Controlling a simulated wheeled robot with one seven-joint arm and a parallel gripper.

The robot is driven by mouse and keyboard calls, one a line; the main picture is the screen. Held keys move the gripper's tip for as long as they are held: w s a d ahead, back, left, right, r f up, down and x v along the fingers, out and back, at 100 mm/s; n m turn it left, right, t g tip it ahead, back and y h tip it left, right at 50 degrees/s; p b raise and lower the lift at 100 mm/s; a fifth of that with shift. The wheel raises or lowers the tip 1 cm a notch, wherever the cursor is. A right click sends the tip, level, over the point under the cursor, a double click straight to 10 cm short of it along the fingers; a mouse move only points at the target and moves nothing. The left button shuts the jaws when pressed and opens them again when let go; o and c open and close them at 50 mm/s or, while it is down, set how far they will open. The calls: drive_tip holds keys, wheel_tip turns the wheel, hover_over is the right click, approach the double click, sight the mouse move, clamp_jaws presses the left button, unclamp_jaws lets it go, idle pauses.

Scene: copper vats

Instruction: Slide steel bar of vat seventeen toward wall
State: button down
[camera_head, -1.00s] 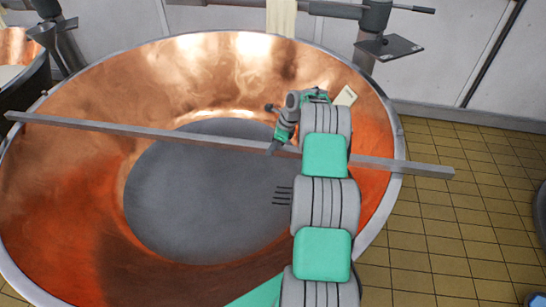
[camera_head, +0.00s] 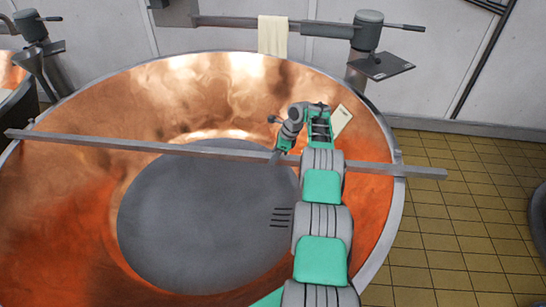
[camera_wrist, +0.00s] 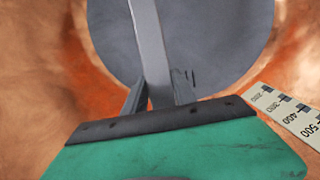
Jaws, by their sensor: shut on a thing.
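The steel bar (camera_head: 120,143) is a long grey bar lying across the open copper vat (camera_head: 75,185). Both its ends overhang the rim, the right one over the tiled floor. My gripper (camera_head: 280,157) reaches over the vat from the near side and is shut on the bar right of its middle. In the wrist view the bar (camera_wrist: 149,45) runs up from between the two fingers (camera_wrist: 160,92), with the vat's dark round bottom (camera_wrist: 215,40) below it. The wall (camera_head: 225,45) is behind the vat. My arm hides part of the bar and the vat's near right side.
A pale scale strip (camera_head: 342,121) with numbers is on the vat's inner wall, close right of my gripper. A grey post with a horizontal arm (camera_head: 366,38) and a hanging cloth (camera_head: 272,36) stands behind. Another vat (camera_head: 12,80) is at left.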

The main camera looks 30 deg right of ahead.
drive_tip(key=shift+d+r, duration=0.1)
drive_tip(key=c, duration=1)
unclamp_jaws()
drive_tip(key=p+v, duration=0.3)
drive_tip(key=v, duration=0.4)
drive_tip(key=shift+s+r, duration=0.1)
drive_tip(key=shift+r, duration=0.3)
drive_tip(key=shift+f, duration=0.1)
drive_tip(key=shift+d, duration=0.1)
